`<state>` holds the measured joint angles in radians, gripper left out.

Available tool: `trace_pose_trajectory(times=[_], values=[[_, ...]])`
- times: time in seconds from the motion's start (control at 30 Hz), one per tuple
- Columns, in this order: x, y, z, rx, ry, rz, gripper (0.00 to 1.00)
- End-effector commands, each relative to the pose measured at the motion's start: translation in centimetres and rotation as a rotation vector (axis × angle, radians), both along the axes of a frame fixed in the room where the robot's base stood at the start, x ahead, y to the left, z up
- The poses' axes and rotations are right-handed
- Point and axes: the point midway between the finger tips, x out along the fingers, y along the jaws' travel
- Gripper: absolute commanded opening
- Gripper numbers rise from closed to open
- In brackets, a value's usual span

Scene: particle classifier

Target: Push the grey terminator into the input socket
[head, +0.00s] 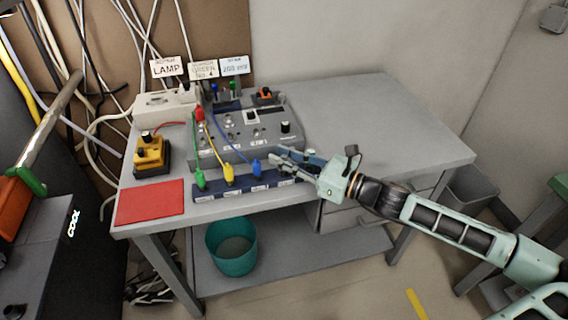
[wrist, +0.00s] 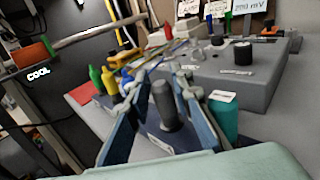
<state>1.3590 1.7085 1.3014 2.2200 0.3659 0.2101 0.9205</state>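The grey terminator (wrist: 165,104) is a dark upright cylinder with a rounded top. In the wrist view it stands on the dark blue strip (wrist: 178,138) at the bench front. My gripper (head: 281,160) is open, with one finger on each side of the terminator; its fingertips also show in the wrist view (wrist: 158,82). A gap shows on the left side; I cannot tell whether the right finger touches it. In the head view the terminator is hidden or too small to tell. The grey control box (head: 245,130) stands behind the strip. I cannot make out which socket is the input.
Green (head: 200,180), yellow (head: 229,173) and blue (head: 257,168) cable plugs stand along the strip. A teal block (wrist: 225,117) stands right of the terminator. A red mat (head: 150,203) and a yellow-black device (head: 151,155) are at left. The bench's right side is clear.

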Motion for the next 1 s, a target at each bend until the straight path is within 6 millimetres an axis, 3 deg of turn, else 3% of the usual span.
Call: trace_pose_trajectory(times=[0.13, 0.33, 0.73, 1.0], values=[[0.0, 0.0, 0.0, 0.0, 0.0, 0.0, 0.2], [0.0, 0.0, 0.0, 0.0, -0.001, 0.0, 0.0], [0.0, 0.0, 0.4, -0.001, -0.002, 0.001, 0.0], [-0.3, -0.2, 4.0, -0.001, -0.004, 0.0, 0.0]])
